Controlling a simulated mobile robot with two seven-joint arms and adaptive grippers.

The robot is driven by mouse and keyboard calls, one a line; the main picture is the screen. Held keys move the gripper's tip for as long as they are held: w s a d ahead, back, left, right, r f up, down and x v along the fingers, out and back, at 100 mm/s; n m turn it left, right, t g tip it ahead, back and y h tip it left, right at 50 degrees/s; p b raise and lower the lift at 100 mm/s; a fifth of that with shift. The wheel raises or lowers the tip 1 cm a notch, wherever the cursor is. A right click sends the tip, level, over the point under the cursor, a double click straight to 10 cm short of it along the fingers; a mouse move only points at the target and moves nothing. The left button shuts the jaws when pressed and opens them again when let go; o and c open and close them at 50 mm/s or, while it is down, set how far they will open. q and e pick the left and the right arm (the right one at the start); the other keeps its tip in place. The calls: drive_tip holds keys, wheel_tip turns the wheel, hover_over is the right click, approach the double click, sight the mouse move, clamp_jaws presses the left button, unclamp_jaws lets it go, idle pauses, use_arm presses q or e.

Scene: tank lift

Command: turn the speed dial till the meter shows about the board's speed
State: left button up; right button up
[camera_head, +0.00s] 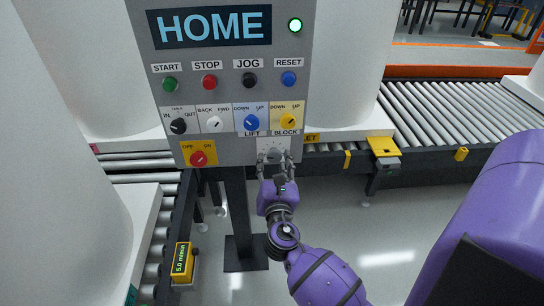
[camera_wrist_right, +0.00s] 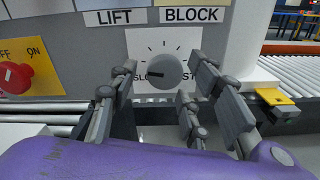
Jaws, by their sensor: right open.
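The speed dial (camera_wrist_right: 165,71) is a round grey knob on a white plate low on the control panel. In the right wrist view its dark pointer line points left, and tick marks fan above it. The words under it are partly hidden by the knob and fingers. My right gripper (camera_head: 274,162) is open, its fingers spread on both sides of the dial; contact is not clear. A yellow meter box (camera_head: 181,262) at lower left reads what looks like 5.0 m/min. The board (camera_head: 213,27) on top of the panel shows HOME. My left gripper is not in view.
Above the dial, the grey panel (camera_head: 153,58) carries several buttons and selector knobs. The yellow BLOCK selector (camera_head: 289,121) and red OFF/ON knob (camera_head: 199,159) are close by. Roller conveyors (camera_head: 460,107) and large white tanks (camera_head: 345,50) surround the panel.

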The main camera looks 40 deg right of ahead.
sight(273, 158)
drive_tip(key=shift+x, duration=1.5)
drive_tip(key=shift+d, duration=0.1)
drive_tip(key=shift+c, duration=0.6)
drive_tip(key=c, duration=0.9)
drive_tip(key=shift+c, duration=0.2)
